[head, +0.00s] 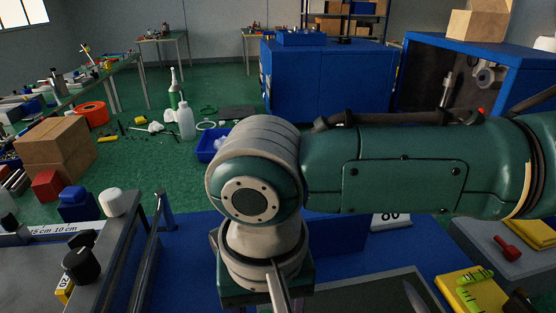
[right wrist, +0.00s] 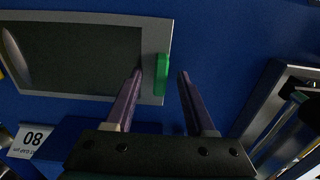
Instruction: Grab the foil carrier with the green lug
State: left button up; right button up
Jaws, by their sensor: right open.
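The foil carrier (right wrist: 154,45) is a flat, light-framed plate with a dark grey panel, lying on a blue surface in the right wrist view. Its green lug (right wrist: 161,78) sticks out at its right edge. My right gripper (right wrist: 160,74) is open, with one finger on each side of the lug in the picture; no contact shows, and the height gap is hard to judge. In the head view part of the carrier (head: 365,291) shows at the bottom, while my right arm hides the lug. My left gripper is not in view.
A metal-framed fixture (right wrist: 275,110) stands right of the carrier in the right wrist view. A white card marked 08 (right wrist: 32,140) is at lower left. In the head view a yellow block (head: 483,296) and a grey unit with a red handle (head: 509,249) lie at right.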

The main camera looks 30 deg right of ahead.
jog(key=shift+c, duration=0.3)
grip_shut()
dwell(1.1)
